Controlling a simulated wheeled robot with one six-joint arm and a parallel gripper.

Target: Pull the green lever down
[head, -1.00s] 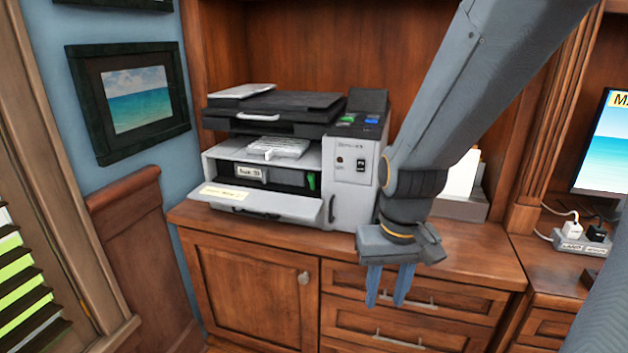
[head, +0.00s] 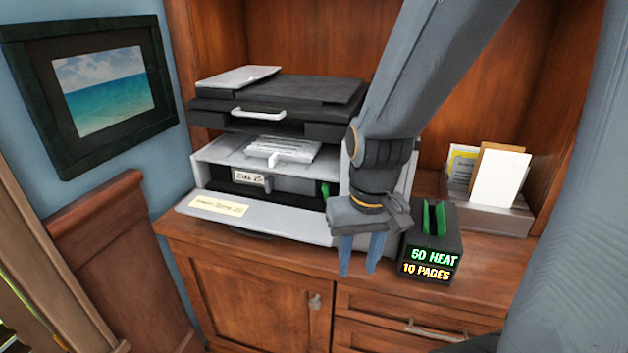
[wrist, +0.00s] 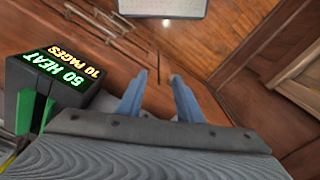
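The printer (head: 290,228) stands on the wood cabinet with its front flap folded down. A small green lever (head: 325,190) shows inside its open front, at the right end of the dark inner unit; my arm stands just right of it and hides the printer's right panel. My gripper (head: 357,262) points down in front of the printer's right side, below and right of the lever and apart from it. Its two blue fingers are spread with nothing between them, as the wrist view (wrist: 155,85) also shows.
A black box (head: 432,240) with a green top part and a "50 HEAT / 10 PAGES" display stands close right of my gripper. It also shows in the wrist view (wrist: 45,90). A paper holder (head: 490,210) is at the back right. A yellow-labelled flap (head: 230,207) juts forward.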

